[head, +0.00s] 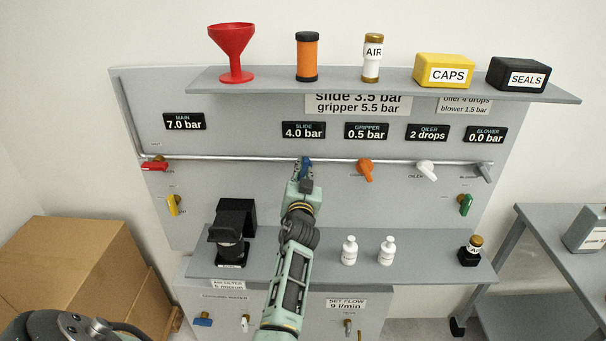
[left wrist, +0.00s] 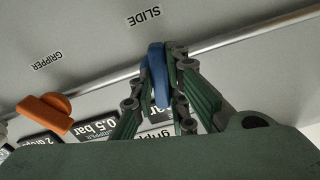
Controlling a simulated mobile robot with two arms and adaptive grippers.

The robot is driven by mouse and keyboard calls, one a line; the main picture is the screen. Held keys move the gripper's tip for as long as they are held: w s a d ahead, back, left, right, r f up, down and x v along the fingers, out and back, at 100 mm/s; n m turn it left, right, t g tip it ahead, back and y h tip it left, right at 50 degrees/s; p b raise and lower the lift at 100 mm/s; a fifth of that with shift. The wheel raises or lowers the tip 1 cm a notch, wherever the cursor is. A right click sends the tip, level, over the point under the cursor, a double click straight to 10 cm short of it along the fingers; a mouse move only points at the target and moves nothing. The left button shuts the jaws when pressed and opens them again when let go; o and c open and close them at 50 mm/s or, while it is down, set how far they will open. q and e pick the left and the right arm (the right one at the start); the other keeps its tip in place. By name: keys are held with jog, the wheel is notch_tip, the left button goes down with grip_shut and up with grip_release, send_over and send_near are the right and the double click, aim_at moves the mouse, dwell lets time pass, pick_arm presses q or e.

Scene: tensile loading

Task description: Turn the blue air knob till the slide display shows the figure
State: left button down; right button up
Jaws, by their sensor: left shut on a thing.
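The blue air knob (head: 306,166) sits on the pipe below the slide display (head: 303,130), which reads 4.0 bar. A sign (head: 357,103) above gives "slide 3.5 bar" and "gripper 5.5 bar"; its top is partly hidden by the shelf. My left gripper (head: 304,177) is shut on the blue knob. In the left wrist view the blue knob (left wrist: 157,74) stands between the fingers of my left gripper (left wrist: 160,85), beside the SLIDE label. My right gripper is not seen; a dark arm part shows at the bottom left of the head view.
The orange gripper knob (head: 366,169), white oiler knob (head: 427,171) and grey blower knob (head: 484,172) lie to the right on the same pipe. The red main valve (head: 154,166) is at the left. A lower shelf (head: 320,266) holds a black filter unit and white bottles.

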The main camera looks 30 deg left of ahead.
pick_arm(q)
jog(key=shift+m+b, duration=0.35)
jog(key=shift+m, duration=0.45)
jog(key=c, duration=1.7)
grip_release()
notch_tip(320, 180, up, 10)
